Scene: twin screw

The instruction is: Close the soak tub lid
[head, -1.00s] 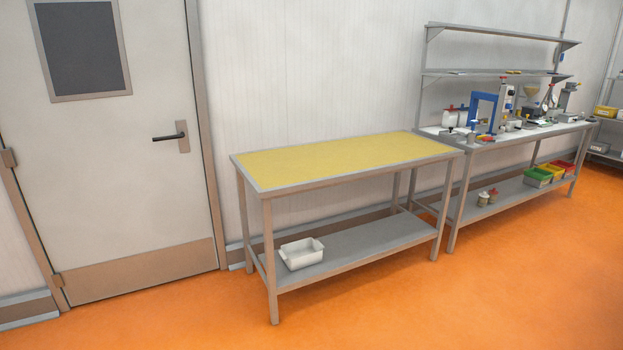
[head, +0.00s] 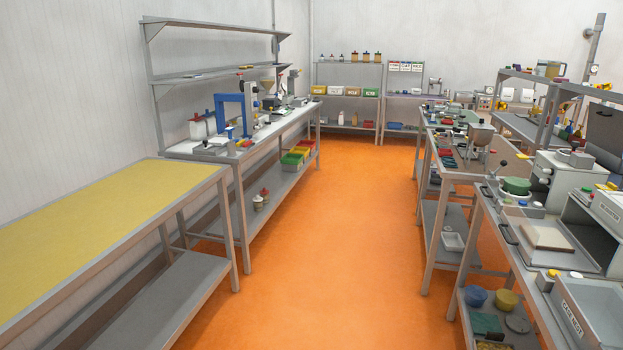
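I cannot pick out the soak tub or its lid with certainty in the head view. A grey open bin with a white label (head: 590,300) stands at the lower right, on or beside the right-hand bench, and its label is too small to read surely. Neither of my grippers is in view.
A yellow-topped table (head: 110,215) stands at the left, with a cluttered bench (head: 245,150) beyond it. Benches with equipment (head: 500,215) line the right side. A storage rack (head: 348,105) stands at the back wall. The orange floor (head: 325,240) between the rows is clear.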

